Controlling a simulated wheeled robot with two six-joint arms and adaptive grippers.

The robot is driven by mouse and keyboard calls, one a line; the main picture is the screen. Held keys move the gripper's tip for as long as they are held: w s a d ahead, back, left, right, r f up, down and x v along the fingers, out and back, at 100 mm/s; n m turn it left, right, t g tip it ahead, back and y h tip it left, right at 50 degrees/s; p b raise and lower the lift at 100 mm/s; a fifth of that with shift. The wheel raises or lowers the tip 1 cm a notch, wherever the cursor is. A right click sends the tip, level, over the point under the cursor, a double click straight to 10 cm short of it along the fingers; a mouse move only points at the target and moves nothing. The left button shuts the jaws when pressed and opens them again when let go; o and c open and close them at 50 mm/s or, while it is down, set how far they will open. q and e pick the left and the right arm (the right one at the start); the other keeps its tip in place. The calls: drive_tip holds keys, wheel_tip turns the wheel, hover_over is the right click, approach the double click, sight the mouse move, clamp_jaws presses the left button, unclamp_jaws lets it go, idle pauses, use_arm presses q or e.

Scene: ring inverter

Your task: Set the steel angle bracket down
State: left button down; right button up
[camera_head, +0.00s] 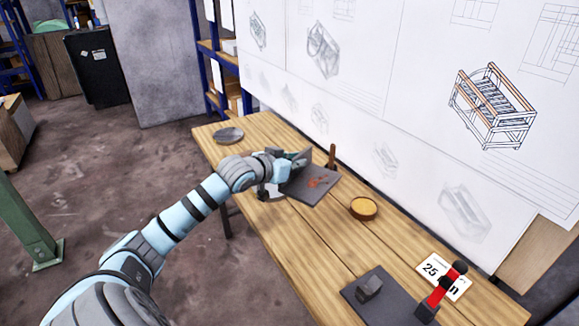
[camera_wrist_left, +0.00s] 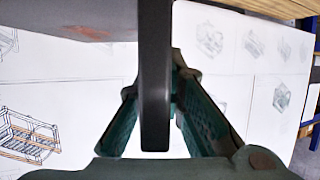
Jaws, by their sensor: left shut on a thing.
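The steel angle bracket (camera_head: 312,184) is a dark grey plate with rust-coloured patches, seen over the far half of the wooden table. My left gripper (camera_head: 290,163) is shut on it at its upper left side. In the left wrist view, a dark edge of the bracket (camera_wrist_left: 155,75) stands between the two fingers (camera_wrist_left: 160,110), and its rust-marked grey face (camera_wrist_left: 80,30) fills the upper left. I cannot tell whether its lower edge touches the table. My right gripper is not in view.
The wooden table (camera_head: 310,238) has a dark round dish (camera_head: 228,135) at its far left and a yellow-filled bowl (camera_head: 363,207) right of the bracket. A dark mat (camera_head: 385,300) with a block (camera_head: 370,287), a red tool (camera_head: 443,287) and a card (camera_head: 432,268) lie near. A drawing board (camera_head: 400,100) stands behind.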

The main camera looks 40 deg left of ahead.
use_arm(q)
wheel_tip(320, 180, down, 14)
drive_tip(key=b, duration=0.4)
drive_tip(key=shift+w+d+r, duration=0.1)
drive_tip(key=shift+r, duration=0.1)
wheel_tip(320, 180, down, 4)
drive_tip(key=shift+r+b, duration=0.15)
drive_tip(key=shift+b, duration=0.95)
drive_tip(key=c, duration=2.1)
unclamp_jaws()
drive_tip(key=shift+s+f, duration=0.2)
drive_tip(key=shift+f, duration=0.1)
drive_tip(key=shift+c, duration=0.2)
drive_tip(key=o, duration=0.3)
drive_tip(key=shift+o, duration=0.7)
drive_tip(key=shift+r, duration=0.15)
